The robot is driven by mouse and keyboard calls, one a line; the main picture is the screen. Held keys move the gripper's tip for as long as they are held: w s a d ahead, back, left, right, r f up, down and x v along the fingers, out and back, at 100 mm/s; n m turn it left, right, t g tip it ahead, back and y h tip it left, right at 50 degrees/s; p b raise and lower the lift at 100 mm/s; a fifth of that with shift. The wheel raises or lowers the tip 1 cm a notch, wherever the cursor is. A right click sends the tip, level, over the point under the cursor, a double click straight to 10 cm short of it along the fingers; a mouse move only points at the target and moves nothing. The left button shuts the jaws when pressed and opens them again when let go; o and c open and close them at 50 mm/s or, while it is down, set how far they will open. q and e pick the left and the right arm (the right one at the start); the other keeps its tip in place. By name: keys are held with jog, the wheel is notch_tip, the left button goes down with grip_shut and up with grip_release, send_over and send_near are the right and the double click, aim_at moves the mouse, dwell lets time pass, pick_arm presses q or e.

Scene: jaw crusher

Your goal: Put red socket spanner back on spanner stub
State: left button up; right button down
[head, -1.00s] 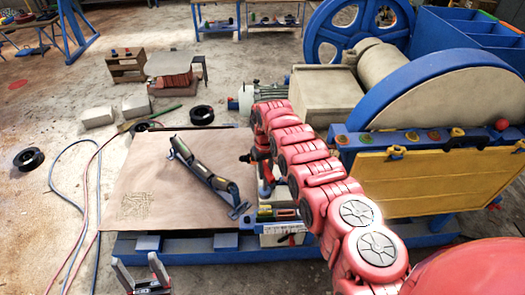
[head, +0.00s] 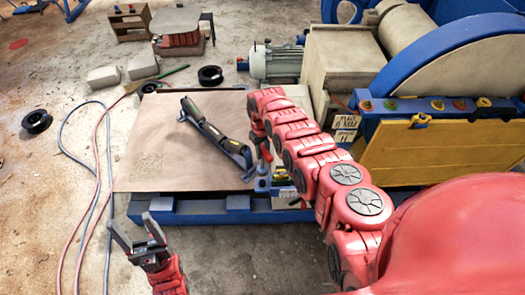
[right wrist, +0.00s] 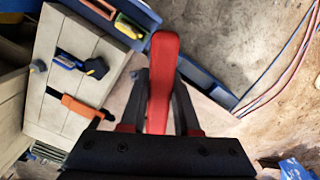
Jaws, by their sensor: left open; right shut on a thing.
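My right gripper (right wrist: 161,108) is shut on a red bar-like piece, which I take for the red socket spanner (right wrist: 164,60). It lies between the two dark fingers and sticks out past them in the right wrist view. In the head view my right arm crosses the board's right side, its hand pointing down and largely hidden by my own links. My left gripper (head: 138,240) is open and empty, over the floor in front of the blue base. I cannot pick out the spanner stub in either view.
A brown board (head: 150,160) on a blue base (head: 190,210) carries a long black tool (head: 215,135). Small tools, one with an orange handle (right wrist: 80,107), lie on a pale surface near my right gripper. The crusher's yellow panel (head: 400,150) stands at right. Hoses cross the floor at left.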

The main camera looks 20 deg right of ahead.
aim_at(263, 169)
jog(key=shift+f+b, duration=1.7)
jog(key=shift+f, duration=0.5)
jog(key=shift+f+b, duration=1.75)
jog(key=shift+b, duration=0.2)
jog(key=shift+f, duration=0.25)
jog(key=shift+f+b, duration=1.1)
jog(key=shift+b, duration=0.2)
jog(key=c, duration=0.6)
grip_release()
jog(key=shift+o, duration=0.2)
